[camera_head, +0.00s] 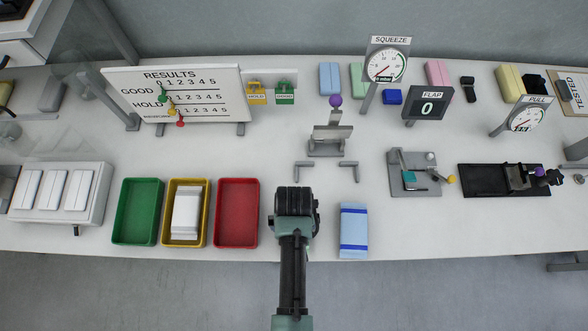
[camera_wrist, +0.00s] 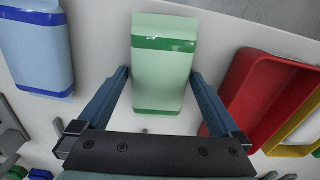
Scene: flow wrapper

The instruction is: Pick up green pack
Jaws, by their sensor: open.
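The green pack (camera_wrist: 163,80) is pale green with darker green bands near both ends. In the wrist view it lies on the white table, its length running away from my palm. My gripper (camera_wrist: 160,75) is open, with one blue finger on each side of the pack. The fingertips appear close to its long edges; I cannot tell whether they touch or how high they are. In the head view my gripper (camera_head: 294,196) points down near the table's front edge and hides this pack.
A blue pack (camera_head: 353,230) lies just right of my gripper, also in the wrist view (camera_wrist: 38,50). A red tray (camera_head: 237,212) is close on the left, then a yellow tray (camera_head: 172,240) with a white pack. A metal stand (camera_head: 326,150) is behind.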

